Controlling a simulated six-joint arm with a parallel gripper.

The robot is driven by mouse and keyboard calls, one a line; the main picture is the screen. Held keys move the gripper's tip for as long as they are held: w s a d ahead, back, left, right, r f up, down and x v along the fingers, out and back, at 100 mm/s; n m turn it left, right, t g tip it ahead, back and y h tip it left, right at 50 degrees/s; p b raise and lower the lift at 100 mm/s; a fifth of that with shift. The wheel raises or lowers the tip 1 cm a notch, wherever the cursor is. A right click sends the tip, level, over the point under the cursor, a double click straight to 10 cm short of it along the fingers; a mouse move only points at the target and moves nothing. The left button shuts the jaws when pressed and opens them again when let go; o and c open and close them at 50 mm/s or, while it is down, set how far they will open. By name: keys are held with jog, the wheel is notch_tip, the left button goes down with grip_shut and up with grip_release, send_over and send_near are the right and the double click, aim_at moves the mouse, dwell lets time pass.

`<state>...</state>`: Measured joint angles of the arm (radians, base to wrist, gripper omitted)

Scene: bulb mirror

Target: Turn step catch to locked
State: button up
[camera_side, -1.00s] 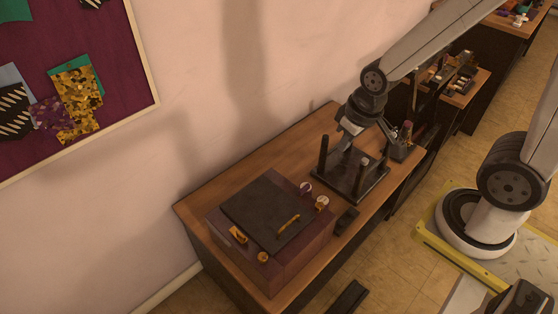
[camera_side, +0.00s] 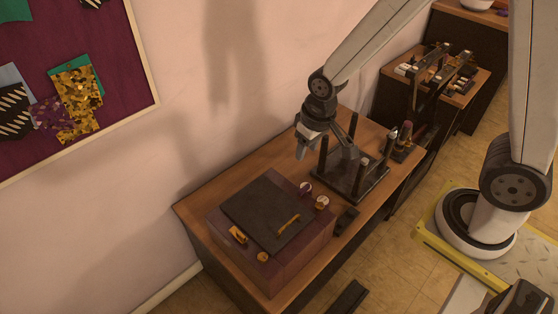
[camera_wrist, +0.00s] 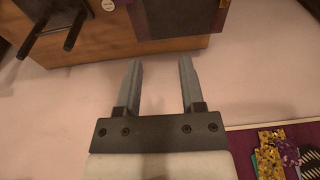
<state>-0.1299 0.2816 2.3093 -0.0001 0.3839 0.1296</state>
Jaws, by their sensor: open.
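A purple box (camera_side: 285,262) with a dark lid (camera_side: 262,205) sits on the wooden bench. The lid carries an orange bar handle (camera_side: 288,225). An orange catch-like fitting (camera_side: 238,235) is at the box's left edge, and an orange knob (camera_side: 262,257) is at its front corner. Two pale round dials, one (camera_side: 305,188) and another (camera_side: 322,202), stand at the right edge. I cannot tell which fitting is the step catch, or its setting. My gripper (camera_side: 301,152) is above the back of the bench, behind the box, apart from it. In the wrist view my gripper (camera_wrist: 160,66) is open and empty.
A dark rack with upright posts (camera_side: 350,180) stands right of the box, close to my gripper. A holder (camera_side: 402,150) is at the bench's right end. A small dark block (camera_side: 346,220) lies near the front edge. The wall is behind.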

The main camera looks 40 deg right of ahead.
jog(key=w+a+f+g, duration=0.1)
jog(key=w+a+f, duration=0.5)
jog(key=a+f, duration=0.25)
jog(key=g, duration=0.1)
send_over(241, 234)
notch_tip(241, 234, down, 8)
jog(key=shift+f, duration=0.2)
jog(key=shift+f, duration=0.1)
jog(key=shift+f, duration=3.8)
grip_shut()
